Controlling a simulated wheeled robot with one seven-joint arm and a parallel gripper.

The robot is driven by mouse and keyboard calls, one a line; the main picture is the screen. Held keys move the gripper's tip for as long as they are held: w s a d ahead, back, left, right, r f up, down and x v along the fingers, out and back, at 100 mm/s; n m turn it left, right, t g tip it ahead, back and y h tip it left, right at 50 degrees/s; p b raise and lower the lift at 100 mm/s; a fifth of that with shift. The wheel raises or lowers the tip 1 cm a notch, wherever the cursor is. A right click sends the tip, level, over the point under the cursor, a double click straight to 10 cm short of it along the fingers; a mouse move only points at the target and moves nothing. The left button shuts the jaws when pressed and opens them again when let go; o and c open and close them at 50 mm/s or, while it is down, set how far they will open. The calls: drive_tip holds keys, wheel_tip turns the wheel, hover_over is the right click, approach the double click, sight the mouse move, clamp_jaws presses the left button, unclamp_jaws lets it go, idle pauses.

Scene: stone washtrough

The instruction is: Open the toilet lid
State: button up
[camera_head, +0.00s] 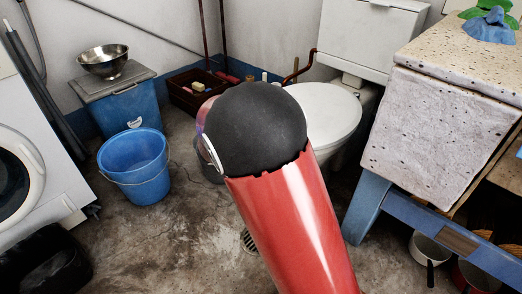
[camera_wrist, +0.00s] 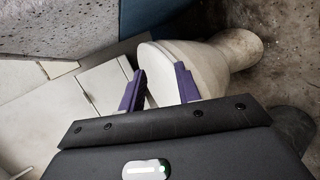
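The toilet (camera_head: 340,150) stands at the back, right of the middle, below its white cistern (camera_head: 365,32). Its white oval lid (camera_head: 325,108) lies flat, down on the bowl. My red and black arm hides the front left of the lid in the head view. In the wrist view the pale lid (camera_wrist: 158,60) shows between and beyond my purple fingers, with the bowl and pedestal (camera_wrist: 225,50) to the right. My gripper (camera_wrist: 159,68) is open, with nothing held. I cannot tell whether a finger touches the lid. My gripper is hidden in the head view.
A stone washtrough (camera_head: 440,130) on a blue frame (camera_head: 367,205) stands close on the toilet's right. A blue bucket (camera_head: 135,165), a blue bin (camera_head: 128,108) with a metal bowl (camera_head: 103,60) and a washing machine (camera_head: 30,160) are left. Floor between bucket and toilet is mostly free.

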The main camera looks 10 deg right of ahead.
drive_tip(key=w+a+f+n+t+h+b, duration=0.2)
drive_tip(key=w+a+f+n+t+h, duration=0.15)
drive_tip(key=w+a+f+t, duration=0.45)
drive_tip(key=w+d+r+g+y, duration=0.1)
drive_tip(key=w+d, duration=0.3)
drive_tip(key=w, duration=0.1)
drive_tip(key=shift+w+d+n+b, duration=0.3)
drive_tip(key=shift+d+n+b, duration=0.05)
drive_tip(key=shift+d+b, duration=0.1)
drive_tip(key=shift+r, duration=0.1)
clamp_jaws()
